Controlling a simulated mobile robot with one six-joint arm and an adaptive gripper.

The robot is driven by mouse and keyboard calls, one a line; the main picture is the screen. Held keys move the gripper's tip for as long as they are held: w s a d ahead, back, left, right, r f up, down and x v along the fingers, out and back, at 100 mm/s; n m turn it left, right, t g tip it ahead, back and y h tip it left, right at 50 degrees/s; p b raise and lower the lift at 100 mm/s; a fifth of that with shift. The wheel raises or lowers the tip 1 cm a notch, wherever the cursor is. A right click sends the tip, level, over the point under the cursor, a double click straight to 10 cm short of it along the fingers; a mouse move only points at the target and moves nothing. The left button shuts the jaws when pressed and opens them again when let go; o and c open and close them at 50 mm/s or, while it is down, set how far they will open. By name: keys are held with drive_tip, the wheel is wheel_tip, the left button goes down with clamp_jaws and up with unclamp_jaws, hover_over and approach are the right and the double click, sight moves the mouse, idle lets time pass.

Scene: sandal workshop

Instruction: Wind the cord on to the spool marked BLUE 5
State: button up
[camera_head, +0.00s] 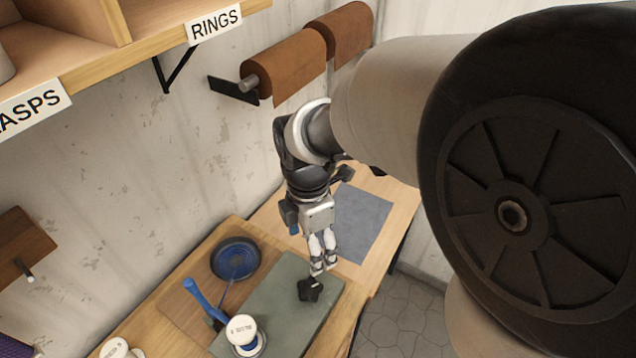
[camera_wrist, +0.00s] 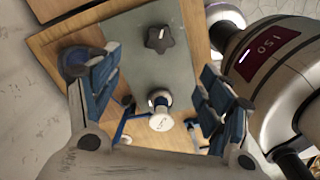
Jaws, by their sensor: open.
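A white-topped spool (camera_head: 243,331) stands on the front end of the green-grey plate (camera_head: 284,292); its small lettering looks like BLUE 5. It also shows in the wrist view (camera_wrist: 160,119). A round blue coil (camera_head: 236,259), apparently the cord, lies on the bench left of the plate, and a thin line runs from it toward a blue lever (camera_head: 204,299) beside the spool. A black star-shaped knob (camera_head: 311,289) is on the plate; it shows in the wrist view (camera_wrist: 159,39). My gripper (camera_head: 317,269) is open and empty, just above or beside the knob; contact is unclear.
Another white-topped piece (camera_head: 116,348) stands at the bench's lower left. A dark grey sheet (camera_head: 362,220) lies flat on the bench (camera_head: 270,215) behind my gripper. Brown rolls (camera_head: 290,67) hang on the wall above. The bench's right edge drops to a tiled floor (camera_head: 395,315).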

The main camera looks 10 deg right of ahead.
sight(311, 289)
drive_tip(key=f+b, duration=0.1)
drive_tip(key=f, duration=0.4)
drive_tip(key=f+b, duration=0.2)
drive_tip(key=f, duration=0.4)
drive_tip(key=f+b, duration=0.1)
drive_tip(key=f, duration=0.5)
drive_tip(key=shift+s+a+f+b, duration=0.2)
drive_tip(key=shift+s+a+b, duration=0.05)
drive_tip(key=shift+s+b, duration=0.1)
drive_tip(key=c, duration=1.1)
